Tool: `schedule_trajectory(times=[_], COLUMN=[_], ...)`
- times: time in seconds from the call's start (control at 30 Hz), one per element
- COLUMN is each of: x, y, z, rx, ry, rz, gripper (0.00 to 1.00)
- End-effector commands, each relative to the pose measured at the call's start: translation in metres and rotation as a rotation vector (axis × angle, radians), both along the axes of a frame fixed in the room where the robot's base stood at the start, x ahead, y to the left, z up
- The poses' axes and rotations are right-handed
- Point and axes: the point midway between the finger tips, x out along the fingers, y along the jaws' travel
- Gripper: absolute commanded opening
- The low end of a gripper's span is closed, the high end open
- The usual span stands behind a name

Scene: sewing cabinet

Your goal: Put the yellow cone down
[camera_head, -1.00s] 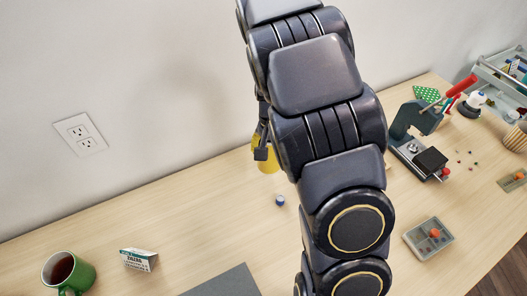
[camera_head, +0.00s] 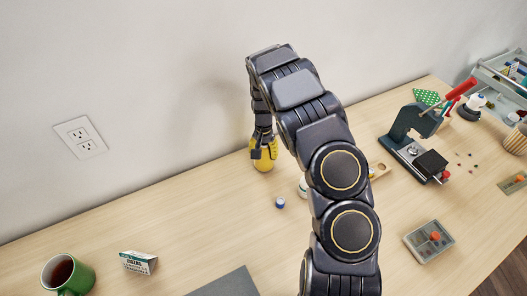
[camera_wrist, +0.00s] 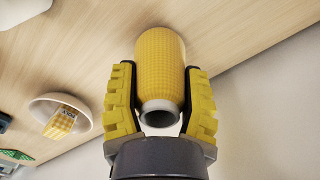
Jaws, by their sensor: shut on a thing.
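The yellow cone (camera_wrist: 160,65), a spool wound with yellow thread on a pale core, is between the two yellow-padded fingers of my gripper (camera_wrist: 160,100) in the wrist view. The fingers are shut on its sides. In the head view, the cone (camera_head: 264,164) is below my gripper (camera_head: 264,150), over the back part of the table near the wall. It looks roughly upright. I cannot tell whether its base touches the table.
A small blue-and-white spool (camera_head: 280,202) stands in front of the cone. My arm partly hides a white item (camera_head: 303,187). A dark press (camera_head: 416,140) stands to the right. A green mug (camera_head: 70,274) and a small card box (camera_head: 138,262) are at the left. The table (camera_head: 180,215) left of the cone is clear.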

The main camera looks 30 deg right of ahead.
Motion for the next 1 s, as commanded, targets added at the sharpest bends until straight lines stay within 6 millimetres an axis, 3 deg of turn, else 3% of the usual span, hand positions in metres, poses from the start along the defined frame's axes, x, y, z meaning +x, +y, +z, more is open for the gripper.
schedule_trajectory(times=[0.37,0.4,0.43,0.47,0.83,1.0], x=[0.001,0.001,0.001,0.001,0.001,0.002], y=[0.0,0.0,0.0,0.0,0.0,-0.001], z=[-0.007,-0.007,-0.007,-0.007,-0.004,0.011], rx=[0.0,0.0,-0.001,-0.001,-0.001,-0.004], ry=[-0.003,-0.003,-0.004,-0.004,-0.004,-0.006], rz=[0.0,0.0,0.0,0.0,0.0,0.001], gripper=[0.15,0.57,0.7,0.72,0.72,0.72])
